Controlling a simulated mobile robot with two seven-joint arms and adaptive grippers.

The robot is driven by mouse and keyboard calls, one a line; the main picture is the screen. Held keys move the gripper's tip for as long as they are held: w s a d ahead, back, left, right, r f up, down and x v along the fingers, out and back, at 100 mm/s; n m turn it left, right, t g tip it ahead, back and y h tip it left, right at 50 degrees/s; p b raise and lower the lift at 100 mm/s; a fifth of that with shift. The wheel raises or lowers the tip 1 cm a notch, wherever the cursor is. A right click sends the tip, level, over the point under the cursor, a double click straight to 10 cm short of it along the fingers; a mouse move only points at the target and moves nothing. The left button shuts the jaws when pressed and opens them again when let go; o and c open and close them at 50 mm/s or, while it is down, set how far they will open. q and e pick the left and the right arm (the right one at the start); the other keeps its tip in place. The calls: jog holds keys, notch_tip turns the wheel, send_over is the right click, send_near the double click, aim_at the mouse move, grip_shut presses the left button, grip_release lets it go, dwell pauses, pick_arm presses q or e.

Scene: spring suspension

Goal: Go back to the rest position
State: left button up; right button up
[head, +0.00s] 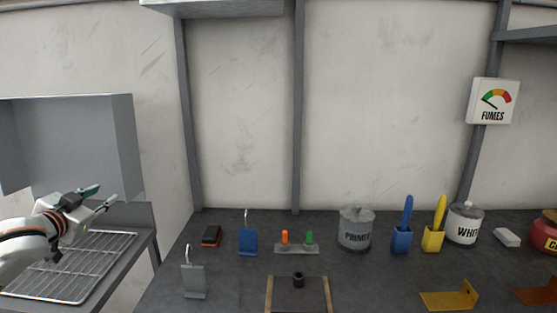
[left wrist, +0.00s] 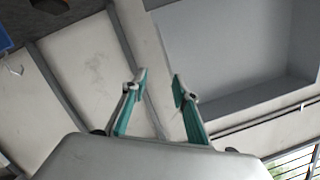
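My left gripper (head: 101,197) is at the left side of the head view, raised over the wire rack. Its two fingers stand apart with nothing between them. In the left wrist view the fingers (left wrist: 159,88) are also apart and empty, with the wall and the grey recess behind them. My right gripper is not in view.
A wire rack (head: 78,262) lies below my left gripper, with a grey hood (head: 75,140) behind.

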pick_arm(q)
jog(key=s+f+m+g+h, duration=0.1)
jog(key=s+f, duration=0.2)
jog(key=f, duration=0.6)
jog(key=s+f+m+g, duration=0.1)
jog(key=s+f+m, duration=0.15)
jog(key=f, duration=0.65)
jog(key=s+d+f+m+g+h, duration=0.1)
jog(key=s+d+f+m+g, duration=0.15)
jog(key=s+f, duration=1.15)
jog(key=s+d+f+m+g+h, duration=0.2)
jog(key=s+d+f, duration=0.1)
jog(key=s+f, duration=1.05)
jog(key=d+n+t, duration=0.1)
jog(key=d+n, duration=0.7)
jog(key=d, duration=1.2)
jog(key=shift+s+d+f+n, duration=0.35)
jog(key=shift+s+n, duration=0.05)
jog(key=shift+s, duration=0.05)
